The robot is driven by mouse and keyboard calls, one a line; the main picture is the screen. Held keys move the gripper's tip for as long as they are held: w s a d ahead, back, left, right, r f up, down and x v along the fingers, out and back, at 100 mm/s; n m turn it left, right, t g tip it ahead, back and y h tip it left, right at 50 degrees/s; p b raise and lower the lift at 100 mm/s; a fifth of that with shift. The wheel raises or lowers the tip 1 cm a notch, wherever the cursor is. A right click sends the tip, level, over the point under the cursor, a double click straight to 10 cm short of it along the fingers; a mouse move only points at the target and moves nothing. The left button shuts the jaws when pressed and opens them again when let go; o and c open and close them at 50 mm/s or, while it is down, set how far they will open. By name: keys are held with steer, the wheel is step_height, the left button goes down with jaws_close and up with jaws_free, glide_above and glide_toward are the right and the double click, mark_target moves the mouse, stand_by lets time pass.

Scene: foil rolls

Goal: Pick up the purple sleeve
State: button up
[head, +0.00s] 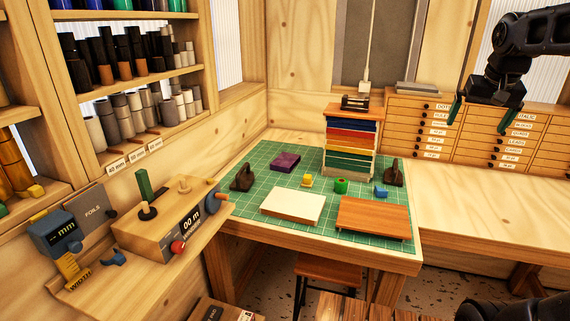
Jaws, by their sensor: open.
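A flat purple item (285,162), which looks like the purple sleeve, lies near the back left of the green cutting mat (258,178). Nothing covers it. My gripper (480,116) hangs at the upper right, in front of the drawer cabinet, well away from the purple item. Its green-tipped fingers are spread wide with nothing between them.
On the mat stand a rack of coloured trays (350,145), two dark tools (242,178), a cream board (292,206), a wooden board (374,217) and small yellow, green and blue pieces. A measuring bench (160,232) stands left; the right counter (480,205) is clear.

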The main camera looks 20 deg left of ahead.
steer(key=w+a+r, duration=0.3)
steer(key=w+a, duration=0.2)
steer(key=w, duration=0.2)
steer(key=w+a+r, duration=0.2)
steer(key=w+a, duration=0.3)
steer(key=w, duration=0.3)
steer(key=m, duration=0.1)
glide_above(286, 159)
steer(key=s, duration=0.4)
step_height(286, 159, down, 13)
steer(key=shift+h, duration=0.3)
steer(key=w+f, duration=0.1)
steer(key=f, duration=0.9)
steer(key=w+f, duration=0.1)
steer(key=f, duration=0.9)
steer(key=w+f, duration=0.1)
steer(key=f, duration=0.9)
steer(key=shift+w+f, duration=0.15)
steer(key=shift+w, duration=0.15)
steer(key=shift+c, duration=0.4)
steer(key=c, duration=0.7)
